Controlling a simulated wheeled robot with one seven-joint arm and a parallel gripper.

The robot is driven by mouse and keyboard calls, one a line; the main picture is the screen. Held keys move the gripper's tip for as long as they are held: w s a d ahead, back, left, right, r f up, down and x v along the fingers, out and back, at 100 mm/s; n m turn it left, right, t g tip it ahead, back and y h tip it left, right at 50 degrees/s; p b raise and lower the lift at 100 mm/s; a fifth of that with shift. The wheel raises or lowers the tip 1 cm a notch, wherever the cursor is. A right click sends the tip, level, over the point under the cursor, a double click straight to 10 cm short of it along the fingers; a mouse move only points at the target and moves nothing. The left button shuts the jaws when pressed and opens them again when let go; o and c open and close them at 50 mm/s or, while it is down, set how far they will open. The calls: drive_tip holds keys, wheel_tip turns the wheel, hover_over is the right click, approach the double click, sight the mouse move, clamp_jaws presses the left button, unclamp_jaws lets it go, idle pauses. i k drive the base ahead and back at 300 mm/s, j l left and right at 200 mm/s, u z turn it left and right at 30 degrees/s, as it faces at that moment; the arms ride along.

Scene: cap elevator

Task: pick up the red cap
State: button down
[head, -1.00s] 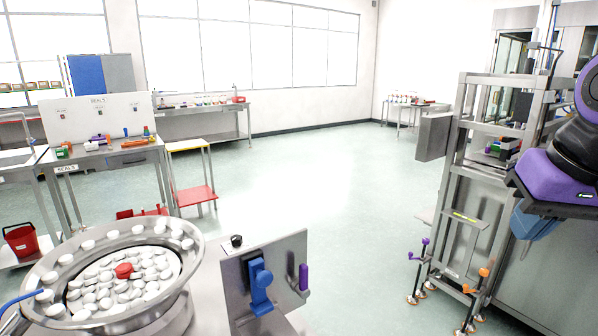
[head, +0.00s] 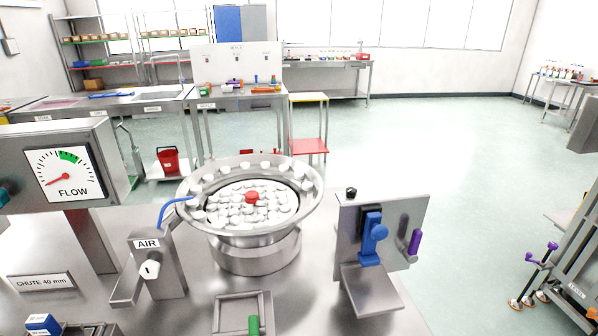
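The red cap (head: 252,197) lies among many white caps in the round metal bowl (head: 305,213), near the middle of the pile. The bowl stands on a metal base on the steel bench. The red cap is fully visible from above, with white caps close around it. My gripper is not in the head view.
A flow gauge (head: 62,174) and an air valve post (head: 155,262) with a blue hose stand left of the bowl. A metal bracket with a blue lever (head: 372,238) stands to its right. A small tray (head: 228,313) with a green item is in front. Open floor lies beyond.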

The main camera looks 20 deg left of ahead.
sight(252, 196)
drive_tip(key=u, duration=1.4)
drive_tip(key=j+u, duration=0.1)
drive_tip(key=j, duration=0.25)
drive_tip(key=i+j+u, duration=0.1)
drive_tip(key=j, duration=0.25)
